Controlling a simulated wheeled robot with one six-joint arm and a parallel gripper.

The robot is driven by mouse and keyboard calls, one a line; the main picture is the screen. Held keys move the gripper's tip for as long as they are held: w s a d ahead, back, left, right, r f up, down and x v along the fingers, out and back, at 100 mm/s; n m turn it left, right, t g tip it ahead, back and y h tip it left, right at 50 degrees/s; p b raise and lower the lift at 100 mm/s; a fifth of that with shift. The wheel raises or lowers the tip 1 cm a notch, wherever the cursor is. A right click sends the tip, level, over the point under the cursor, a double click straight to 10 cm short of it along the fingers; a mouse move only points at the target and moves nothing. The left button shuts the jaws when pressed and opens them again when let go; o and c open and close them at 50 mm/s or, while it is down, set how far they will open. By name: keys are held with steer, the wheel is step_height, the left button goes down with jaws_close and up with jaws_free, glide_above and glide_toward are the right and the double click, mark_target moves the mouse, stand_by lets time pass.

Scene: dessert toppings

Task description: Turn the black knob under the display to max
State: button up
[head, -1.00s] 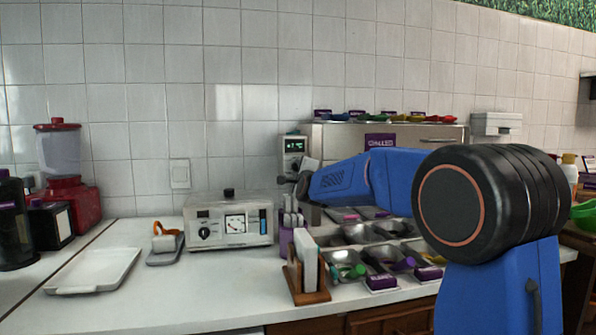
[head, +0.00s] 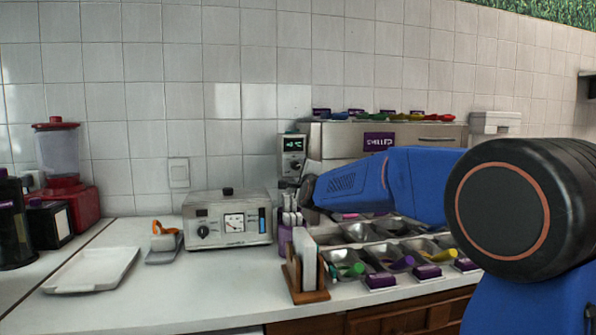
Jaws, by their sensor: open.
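The display (head: 294,143) glows green on a narrow grey control box at the left end of the steel chiller unit. The black knob (head: 296,166) sits just under the display, small and partly crowded by my gripper; its setting is too small to read. My gripper (head: 293,182) is at the end of my blue arm, in front of the lower part of the control box, a little below the knob. It is open, with nothing visible in it. I cannot tell whether it touches the box.
A purple holder with utensils (head: 286,236) stands just below my gripper. Steel topping bins (head: 385,256) lie under my arm. A wooden holder (head: 309,296) stands in front. A white appliance (head: 227,220) with its own black dial is to the left.

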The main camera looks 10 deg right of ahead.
steer(key=s, duration=1.2)
steer(key=shift+a+f, duration=0.2)
steer(key=shift+f, duration=0.25)
